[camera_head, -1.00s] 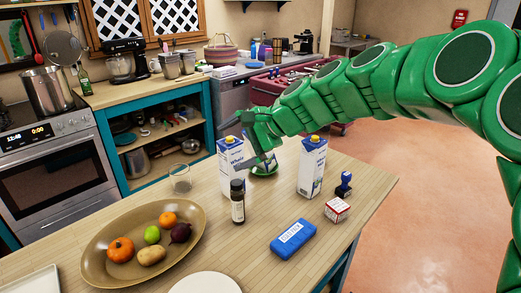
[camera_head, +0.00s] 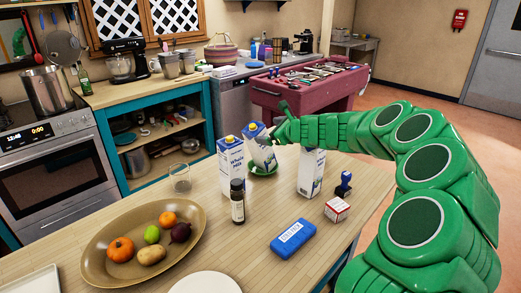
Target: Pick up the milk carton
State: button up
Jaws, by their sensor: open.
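A white and blue milk carton with a yellow cap (camera_head: 231,170) stands upright on the table, labelled "Whole Milk". A second similar carton (camera_head: 261,150) is tilted, with its lower end over a green dish (camera_head: 263,170); I cannot tell what supports it. A third carton (camera_head: 311,175) stands to the right, its top hidden behind my arm. My gripper (camera_head: 279,122) is open, just right of the tilted carton's upper part. I cannot tell whether they touch.
A dark bottle (camera_head: 237,202) stands in front of the left carton, with a glass (camera_head: 180,181) nearby. A fruit platter (camera_head: 98,240), blue case (camera_head: 293,238), small box (camera_head: 337,209) and blue stamp (camera_head: 344,184) are on the table. A red cart (camera_head: 340,98) stands behind.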

aim_at(257, 157)
jog(key=shift+w+a+f, duration=0.65)
jog(key=shift+f, duration=0.25)
jog(key=shift+w+a+f, duration=0.6)
jog(key=shift+w+f, duration=0.1)
jog(key=shift+f, duration=0.2)
jog(key=shift+w+a+f, duration=0.65)
jog(key=shift+f, duration=0.25)
jog(key=shift+x, duration=0.85)
jog(key=shift+c, duration=0.3)
jog(key=c, duration=1.7)
jog(key=shift+o, duration=0.2)
jog(key=shift+r, duration=0.2)
